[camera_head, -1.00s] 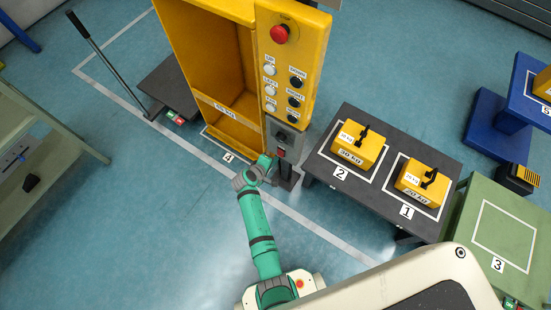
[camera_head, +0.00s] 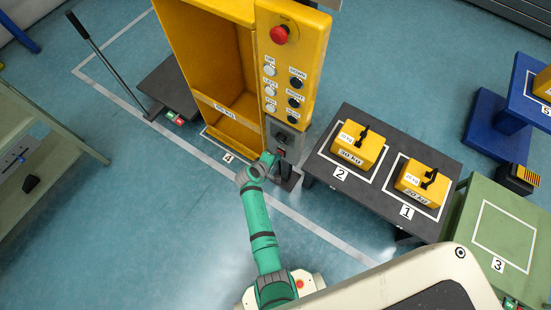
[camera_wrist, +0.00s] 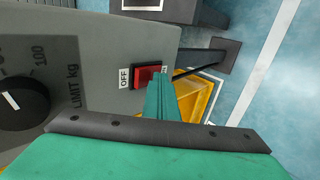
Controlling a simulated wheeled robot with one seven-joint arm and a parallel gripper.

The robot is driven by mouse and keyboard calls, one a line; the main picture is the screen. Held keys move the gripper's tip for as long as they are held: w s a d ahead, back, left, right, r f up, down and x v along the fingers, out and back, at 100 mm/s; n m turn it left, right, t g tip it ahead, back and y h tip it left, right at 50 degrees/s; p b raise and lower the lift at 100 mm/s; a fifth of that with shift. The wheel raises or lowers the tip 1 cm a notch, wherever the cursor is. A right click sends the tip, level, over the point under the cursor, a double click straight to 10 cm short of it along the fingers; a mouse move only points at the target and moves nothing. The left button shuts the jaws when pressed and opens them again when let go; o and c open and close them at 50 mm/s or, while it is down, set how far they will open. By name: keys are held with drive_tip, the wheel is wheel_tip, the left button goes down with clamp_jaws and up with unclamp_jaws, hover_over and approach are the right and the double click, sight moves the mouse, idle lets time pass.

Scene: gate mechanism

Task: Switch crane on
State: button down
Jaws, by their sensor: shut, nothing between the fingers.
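The crane's yellow control panel (camera_head: 292,60) carries a red stop button (camera_head: 279,35) and labelled white and black buttons. Below it is a grey control box (camera_head: 285,134). In the wrist view, the grey box (camera_wrist: 90,50) has a red rocker switch (camera_wrist: 144,74) with an "OFF" label beside it, and a black knob (camera_wrist: 20,103) near "LIMIT kg". My gripper (camera_head: 270,158) is shut and empty at the box's lower part. In the wrist view its green fingertips (camera_wrist: 162,80) overlap the switch's right edge. I cannot tell whether they touch it.
A dark table (camera_head: 378,205) at the right bears two yellow weights, 30 kg (camera_head: 357,146) and 20 kg (camera_head: 423,183). A green table (camera_head: 490,205) and a blue stand (camera_head: 492,125) stand farther right. The floor left of my arm is clear.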

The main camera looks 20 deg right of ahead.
drive_tip(key=shift+r, duration=0.2)
drive_tip(key=shift+w+r, duration=0.1)
drive_tip(key=shift+r, duration=0.5)
drive_tip(key=s+a+f+v, duration=0.1)
drive_tip(key=v, duration=1.2)
drive_tip(key=shift+a+f, duration=0.25)
drive_tip(key=shift+f, duration=0.1)
